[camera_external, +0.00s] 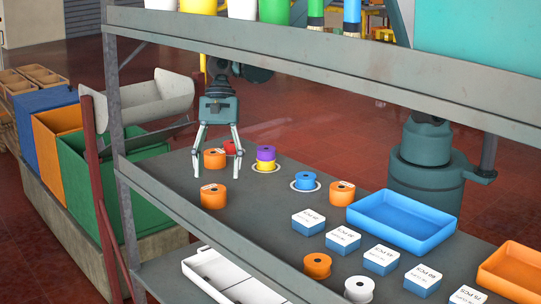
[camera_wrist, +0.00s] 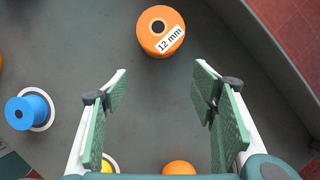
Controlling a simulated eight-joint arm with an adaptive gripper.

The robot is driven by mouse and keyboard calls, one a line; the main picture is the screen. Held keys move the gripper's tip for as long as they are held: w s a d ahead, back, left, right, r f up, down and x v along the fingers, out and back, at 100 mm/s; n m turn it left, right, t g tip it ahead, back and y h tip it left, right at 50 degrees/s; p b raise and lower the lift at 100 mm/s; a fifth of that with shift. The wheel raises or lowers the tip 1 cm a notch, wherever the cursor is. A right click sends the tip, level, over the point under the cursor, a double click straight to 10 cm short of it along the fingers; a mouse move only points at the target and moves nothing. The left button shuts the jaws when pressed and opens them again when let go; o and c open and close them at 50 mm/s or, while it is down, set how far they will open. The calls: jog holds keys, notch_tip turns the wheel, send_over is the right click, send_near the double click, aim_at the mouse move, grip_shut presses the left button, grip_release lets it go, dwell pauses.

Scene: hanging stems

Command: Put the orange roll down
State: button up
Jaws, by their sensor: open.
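Several orange rolls stand on the grey shelf, and I cannot tell which one the task means. One with a "12 mm" label stands upright near the shelf's front left edge (camera_external: 213,197); in the wrist view it is top centre (camera_wrist: 158,42), beyond the fingertips and untouched. My gripper (camera_external: 217,174) is open, pointing down, with nothing held between its fingers in the wrist view (camera_wrist: 160,85). Another orange roll (camera_external: 214,159) shows between the fingers in the external view; it is partly cut off at the wrist view's bottom (camera_wrist: 179,168). A third (camera_external: 342,194) is beside the blue tray.
A purple roll (camera_external: 266,153) sits on a yellow one (camera_external: 264,165), and a blue roll (camera_external: 305,180) on a white ring. A red roll (camera_external: 233,147) is behind my gripper. Labelled boxes (camera_external: 343,240) and a blue tray (camera_external: 403,220) stand right. An upper shelf (camera_external: 330,65) overhangs.

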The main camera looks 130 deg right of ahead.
jog(key=shift+s+d, duration=1.8)
jog(key=shift+a+r, duration=0.1)
jog(key=shift+s+a+r+n, duration=0.1)
jog(key=shift+a+r+n, duration=0.2)
jog(key=shift+a+r, duration=0.15)
jog(key=s+a+r+n+t+h, duration=0.1)
jog(key=s+a+r+n, duration=0.45)
jog(key=a, duration=0.25)
jog(key=s+a+r+n+h, duration=0.1)
jog(key=s+a+r+n, duration=0.3)
jog(key=a+r+n, duration=0.4)
jog(key=s+a+r+n+t+h, duration=0.1)
jog(key=s+a+r+n+t, duration=0.1)
jog(key=s+a+n, duration=1)
jog(key=shift+s+n+t, duration=0.45)
jog(key=shift+s+t, duration=0.05)
jog(key=shift+s, duration=0.8)
jog(key=shift+o, duration=0.3)
